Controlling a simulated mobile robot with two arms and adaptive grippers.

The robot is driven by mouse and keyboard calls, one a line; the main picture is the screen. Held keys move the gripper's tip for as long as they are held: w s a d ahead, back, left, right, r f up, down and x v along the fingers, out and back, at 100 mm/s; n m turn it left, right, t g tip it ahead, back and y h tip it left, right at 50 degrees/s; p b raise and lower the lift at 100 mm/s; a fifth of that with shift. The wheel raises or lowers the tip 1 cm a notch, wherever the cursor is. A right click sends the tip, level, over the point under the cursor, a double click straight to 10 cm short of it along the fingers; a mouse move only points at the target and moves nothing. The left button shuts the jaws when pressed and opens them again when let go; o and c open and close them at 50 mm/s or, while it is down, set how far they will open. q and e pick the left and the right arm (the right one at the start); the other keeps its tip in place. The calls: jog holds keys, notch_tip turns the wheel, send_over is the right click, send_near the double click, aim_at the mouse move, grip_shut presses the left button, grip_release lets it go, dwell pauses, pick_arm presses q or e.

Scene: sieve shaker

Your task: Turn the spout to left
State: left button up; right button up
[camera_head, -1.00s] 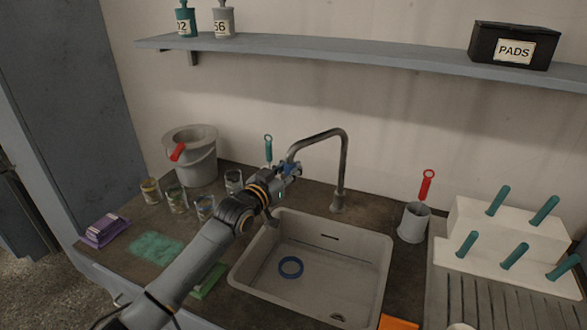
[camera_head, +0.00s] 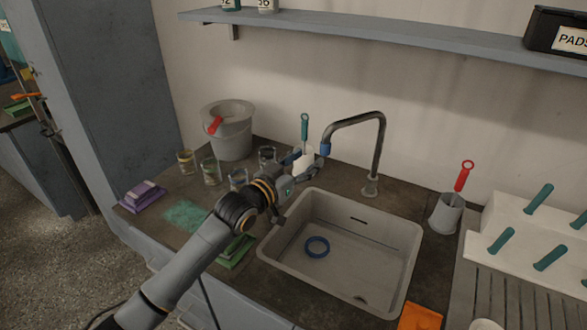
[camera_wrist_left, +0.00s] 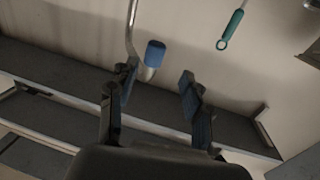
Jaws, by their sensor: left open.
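The spout (camera_head: 382,140) is a grey metal gooseneck tap that rises behind the sink (camera_head: 300,262) and arches to the left. Its blue tip (camera_head: 325,150) hangs near the sink's back left. My left gripper (camera_head: 305,157) is at the left of this tip, with its fingers partly hidden in the head view. In the left wrist view, the gripper (camera_wrist_left: 157,85) is open, and the blue tip (camera_wrist_left: 155,54) shows beyond the fingers, closer to the left one. I cannot tell whether a finger touches it. My right gripper is not in view.
A teal-handled brush (camera_head: 305,128) stands just behind my gripper. Glass beakers (camera_head: 211,172) and a grey bucket (camera_head: 230,135) stand to the left. A blue ring (camera_head: 317,247) lies in the sink. A cup (camera_head: 446,215) with a red-handled brush stands right of the tap.

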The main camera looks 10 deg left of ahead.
pick_arm(q)
jog(key=shift+v, duration=2.15)
